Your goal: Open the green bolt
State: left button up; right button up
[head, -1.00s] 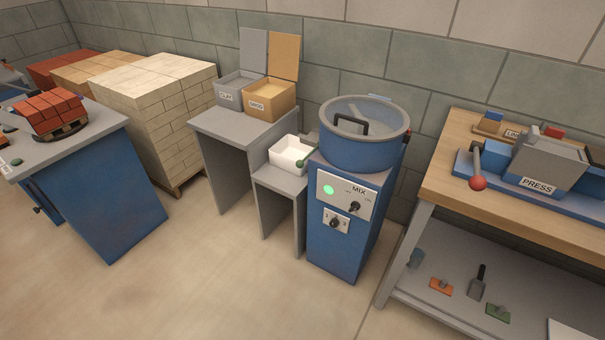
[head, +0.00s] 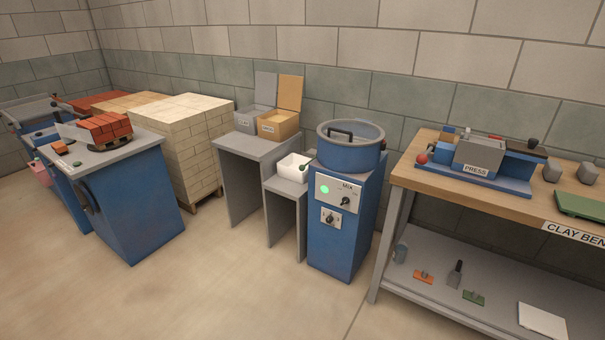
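Neither of my grippers is in view. No part is plainly readable as a green bolt. The mixer's drum (head: 350,155) has a black handle on top. Its front panel (head: 340,195) shows a lit green light and black knobs. A small green piece (head: 474,298) lies on the lower shelf of the bench at the right.
The clay bench (head: 470,205) at right carries a press (head: 478,158) and a green slab (head: 582,206). Clay and sand boxes (head: 279,124) stand on a grey stand. A brick stack (head: 180,140) and a blue cabinet (head: 135,205) stand left. The floor in front is clear.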

aim_at(301, 168)
jog(key=z, duration=0.55)
jog(key=i, duration=0.5)
jog(key=z, duration=0.75)
jog(key=i, duration=0.75)
jog(key=u, duration=0.15)
